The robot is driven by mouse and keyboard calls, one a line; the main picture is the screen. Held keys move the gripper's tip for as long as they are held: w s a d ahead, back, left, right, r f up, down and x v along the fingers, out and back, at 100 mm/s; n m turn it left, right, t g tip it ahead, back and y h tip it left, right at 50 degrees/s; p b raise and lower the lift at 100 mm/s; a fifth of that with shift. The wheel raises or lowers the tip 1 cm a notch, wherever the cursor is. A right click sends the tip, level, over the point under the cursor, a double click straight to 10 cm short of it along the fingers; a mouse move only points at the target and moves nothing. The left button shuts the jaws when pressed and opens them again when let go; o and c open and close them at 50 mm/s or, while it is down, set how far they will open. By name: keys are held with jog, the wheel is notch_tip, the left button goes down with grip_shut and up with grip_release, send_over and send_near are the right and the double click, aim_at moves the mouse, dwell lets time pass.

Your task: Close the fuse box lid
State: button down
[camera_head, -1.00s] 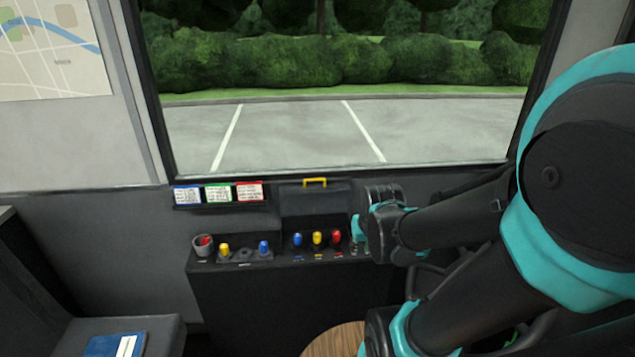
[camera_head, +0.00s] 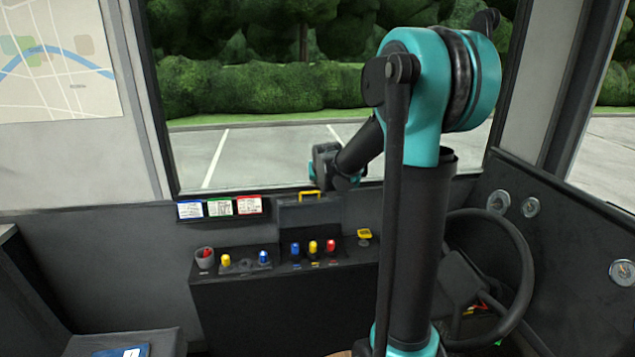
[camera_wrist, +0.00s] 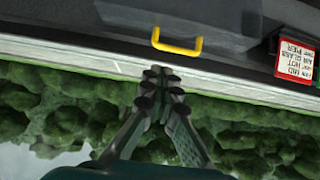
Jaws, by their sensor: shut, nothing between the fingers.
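The fuse box lid (camera_head: 310,213) is a dark panel standing raised at the back of the black console, below the windshield. Its yellow handle (camera_head: 309,195) is at its top edge. Blue, yellow and red fuses (camera_head: 313,247) stand uncovered in front of it. My gripper (camera_head: 322,165) is above the handle in the head view; its fingertips are hard to make out there. In the wrist view, my gripper's fingers (camera_wrist: 162,73) are shut and empty, close to the yellow handle (camera_wrist: 177,43) and seemingly apart from it. The lid (camera_wrist: 195,14) shows dark behind the handle.
Three labelled cards (camera_head: 220,207) are left of the lid; the red one shows in the wrist view (camera_wrist: 296,58). A steering wheel (camera_head: 520,262) is at the right.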

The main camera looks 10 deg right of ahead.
jog(key=shift+x, duration=3.3)
